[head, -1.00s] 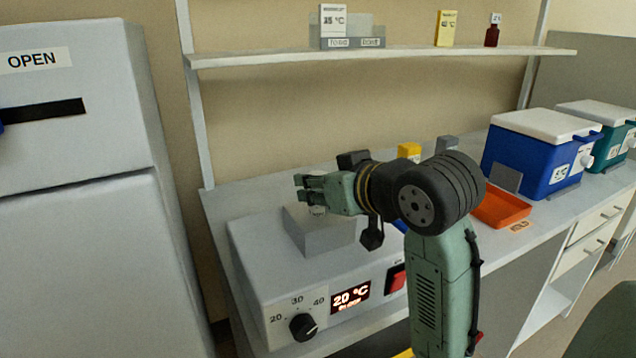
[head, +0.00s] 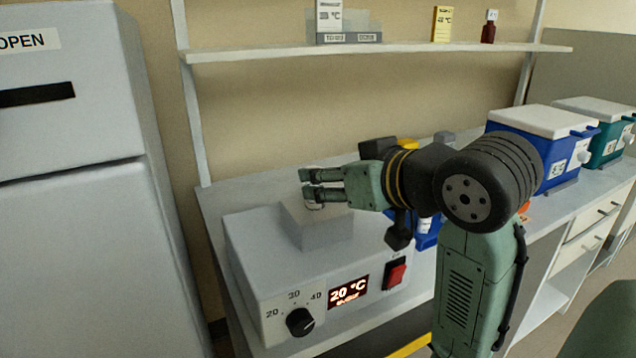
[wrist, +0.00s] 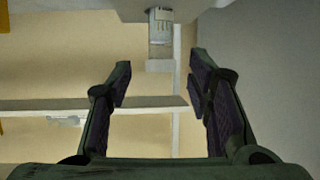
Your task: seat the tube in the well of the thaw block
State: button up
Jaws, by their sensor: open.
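The thaw block (head: 325,235) is a pale grey block on top of the grey heater unit. My gripper (head: 305,184) points left just above the block, fingers apart. A small pale tube (head: 314,205) shows just below the fingers, at the block's top, partly hidden by them. In the wrist view, which looks inverted, the tube (wrist: 160,27) stands straight against the grey block surface at the top edge, its light cap pointing down the picture. It is beyond the fingertips of my open gripper (wrist: 160,75), with nothing between the fingers. The well itself is hidden, so seating depth is unclear.
The heater unit's display (head: 349,293) reads 20 °C, beside a knob (head: 300,322) and a red switch (head: 396,273). A white cabinet (head: 75,230) stands left. A shelf (head: 380,50) runs behind. Blue (head: 545,150) and teal coolers (head: 610,140) stand right.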

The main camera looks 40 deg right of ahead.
jog(key=b+v, duration=0.1)
jog(key=v, duration=0.5)
jog(key=shift+s+r, duration=0.15)
jog(key=shift+s, duration=0.2)
